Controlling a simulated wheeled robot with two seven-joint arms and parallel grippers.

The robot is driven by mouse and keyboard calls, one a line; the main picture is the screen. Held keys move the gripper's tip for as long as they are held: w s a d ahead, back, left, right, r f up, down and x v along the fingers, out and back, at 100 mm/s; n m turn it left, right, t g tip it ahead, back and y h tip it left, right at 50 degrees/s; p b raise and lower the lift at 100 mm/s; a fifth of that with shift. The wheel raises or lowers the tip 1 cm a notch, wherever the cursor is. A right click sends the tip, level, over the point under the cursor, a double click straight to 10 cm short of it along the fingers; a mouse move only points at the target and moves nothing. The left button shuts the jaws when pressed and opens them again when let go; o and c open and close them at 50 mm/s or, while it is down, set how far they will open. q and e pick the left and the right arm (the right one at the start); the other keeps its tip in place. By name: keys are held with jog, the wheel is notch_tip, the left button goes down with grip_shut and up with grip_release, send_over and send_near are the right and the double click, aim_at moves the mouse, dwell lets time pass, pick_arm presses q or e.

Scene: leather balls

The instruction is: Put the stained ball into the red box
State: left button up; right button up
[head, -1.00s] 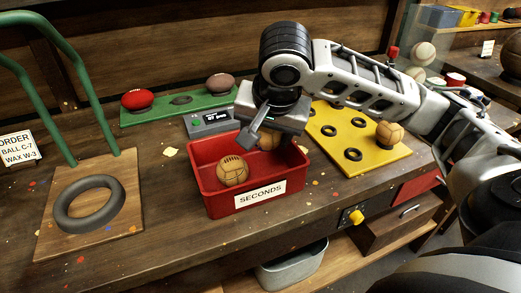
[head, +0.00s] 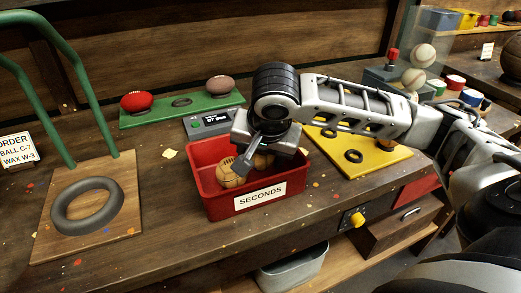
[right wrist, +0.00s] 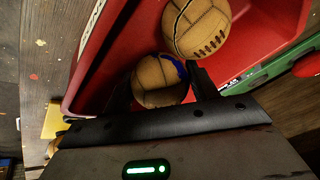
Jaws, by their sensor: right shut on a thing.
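The red box (head: 222,206), labelled SECONDS, stands on the bench. My right gripper (head: 258,161) is low inside it, shut on a tan leather ball (head: 264,160). In the right wrist view this held ball (right wrist: 158,82) shows a blue stain on its upper right side, between the two fingers. A second tan ball with dark laces (head: 231,172) lies in the box beside the held one; it also shows in the right wrist view (right wrist: 197,27). In the head view my gripper hides much of the held ball. My left gripper is not in view.
A yellow board (head: 375,160) with black rings lies right of the box, partly behind my arm. Behind stand a green rack (head: 205,106) with a red ball (head: 137,101) and a brown ball (head: 220,86), and a grey device (head: 207,124). A wooden board with a dark ring (head: 88,205) lies left.

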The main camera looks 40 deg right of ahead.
jog(key=o, duration=1)
jog(key=shift+o, duration=0.2)
jog(key=shift+r, duration=0.25)
pick_arm(q)
jog(key=p, duration=0.1)
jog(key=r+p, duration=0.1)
jog(key=p, duration=0.1)
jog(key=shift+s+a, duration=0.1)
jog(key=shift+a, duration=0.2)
pick_arm(e)
jog(key=v, duration=1.2)
jog(key=shift+r, duration=0.2)
